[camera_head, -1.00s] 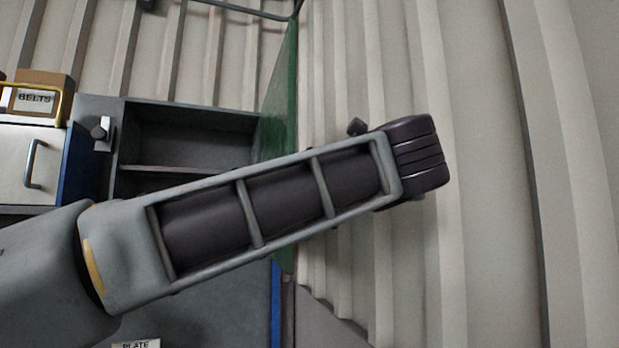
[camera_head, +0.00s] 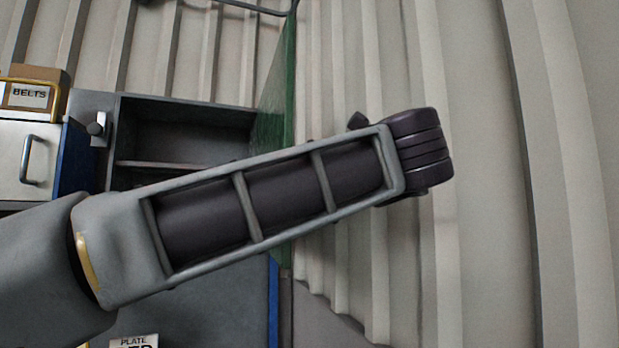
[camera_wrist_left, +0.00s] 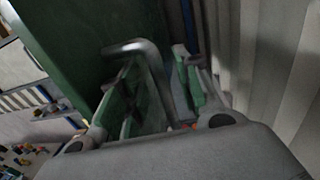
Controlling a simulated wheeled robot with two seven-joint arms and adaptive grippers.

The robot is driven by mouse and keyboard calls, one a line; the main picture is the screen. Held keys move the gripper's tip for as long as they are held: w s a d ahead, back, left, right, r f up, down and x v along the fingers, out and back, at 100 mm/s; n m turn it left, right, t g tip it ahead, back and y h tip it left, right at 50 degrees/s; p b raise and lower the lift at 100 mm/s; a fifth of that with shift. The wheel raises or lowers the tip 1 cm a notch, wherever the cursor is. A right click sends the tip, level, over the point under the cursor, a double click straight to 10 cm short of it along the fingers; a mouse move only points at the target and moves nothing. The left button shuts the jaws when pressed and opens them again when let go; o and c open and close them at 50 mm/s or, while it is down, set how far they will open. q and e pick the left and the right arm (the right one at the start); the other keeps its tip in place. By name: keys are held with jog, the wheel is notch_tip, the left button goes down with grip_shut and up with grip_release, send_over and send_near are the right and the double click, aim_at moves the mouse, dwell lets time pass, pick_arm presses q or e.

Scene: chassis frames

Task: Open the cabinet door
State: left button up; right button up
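The grey cabinet (camera_head: 185,100) stands left of centre in the head view, with its shelved inside showing. Its green door (camera_head: 275,110) stands swung out on the right side, seen nearly edge-on. My left arm crosses in front of the cabinet and hides part of the door and the lower shelf. In the left wrist view the green door (camera_wrist_left: 85,35) fills the upper left, with a bent grey handle (camera_wrist_left: 133,47). My left gripper (camera_wrist_left: 160,88) has its fingers apart, with the handle reaching in between them; firm contact cannot be made out. My right gripper is not in view.
A drawer unit (camera_head: 30,160) with a handle and a box labelled BELTS (camera_head: 32,92) stand left of the cabinet. A ribbed wall (camera_head: 460,250) lies close on the right. A PLATE label (camera_head: 133,342) shows at the bottom.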

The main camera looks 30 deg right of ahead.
pick_arm(q)
jog(key=s, duration=0.7)
dwell(0.7)
